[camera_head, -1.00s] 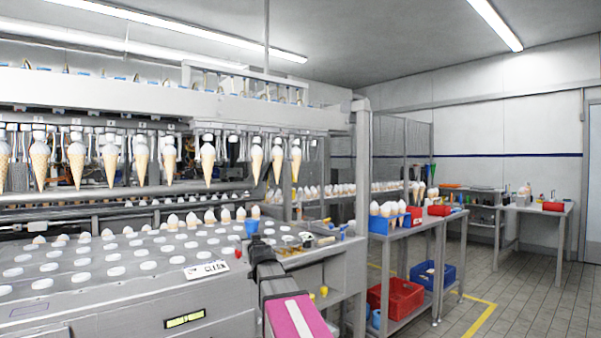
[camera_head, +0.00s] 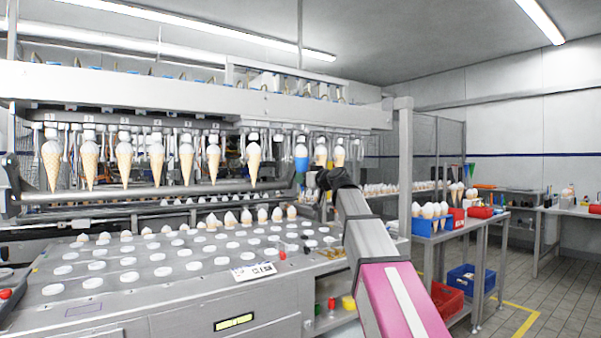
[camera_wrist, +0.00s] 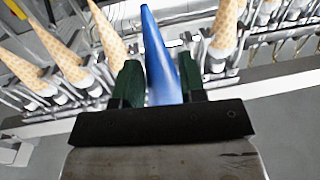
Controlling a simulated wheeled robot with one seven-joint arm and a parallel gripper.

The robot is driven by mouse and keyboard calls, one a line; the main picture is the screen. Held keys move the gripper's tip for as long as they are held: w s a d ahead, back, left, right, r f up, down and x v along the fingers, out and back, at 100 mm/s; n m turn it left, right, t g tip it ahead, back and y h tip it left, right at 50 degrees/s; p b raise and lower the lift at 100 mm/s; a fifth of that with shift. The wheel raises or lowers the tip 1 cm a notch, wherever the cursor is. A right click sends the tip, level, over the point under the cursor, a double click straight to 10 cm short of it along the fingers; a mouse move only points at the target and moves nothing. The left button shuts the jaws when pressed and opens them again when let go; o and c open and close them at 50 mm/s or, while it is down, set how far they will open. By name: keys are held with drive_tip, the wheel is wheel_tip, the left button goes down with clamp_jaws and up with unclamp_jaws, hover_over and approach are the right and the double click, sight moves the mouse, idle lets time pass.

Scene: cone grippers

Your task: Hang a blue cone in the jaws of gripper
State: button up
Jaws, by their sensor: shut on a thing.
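A blue cone (camera_head: 301,161) is at the right part of the overhead row of machine jaws, among hanging wafer cones, with a white part just above it. My gripper (camera_head: 312,180) is beside it, partly hidden by my own wrist. In the wrist view the blue cone (camera_wrist: 160,60) stands between the two green fingers of my gripper (camera_wrist: 159,80), which is shut on it. Its narrow end lies the same way as the wafer cones' tips. Its wide end is hidden by my gripper, and I cannot tell whether machine jaws touch it.
Wafer cones (camera_head: 213,162) hang along the row to the left, and one (camera_head: 339,153) hangs close on the right. A metal rail runs behind. The tray surface (camera_head: 140,290) with white round spots lies below. A side table (camera_head: 440,238) with cones and bins stands at right.

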drive_tip(key=a+r, duration=0.1)
drive_tip(key=s+a+r+n+g+y, duration=0.1)
drive_tip(key=shift+s+r, duration=0.15)
drive_tip(key=shift+r, duration=0.25)
drive_tip(key=shift+d, duration=0.1)
drive_tip(key=w+d+x, duration=0.1)
drive_tip(key=x, duration=0.5)
drive_tip(key=shift+a, duration=0.2)
drive_tip(key=shift+w+a, duration=0.2)
drive_tip(key=shift+w, duration=0.15)
idle(0.6)
drive_tip(key=shift+x, duration=1.4)
drive_tip(key=shift+w+d, duration=0.1)
drive_tip(key=shift+w, duration=0.2)
drive_tip(key=shift+w+d+x, duration=0.1)
drive_tip(key=shift+x, duration=0.8)
drive_tip(key=shift+w+d+x, duration=0.15)
drive_tip(key=shift+x, duration=0.75)
drive_tip(key=shift+f, duration=0.6)
idle(0.9)
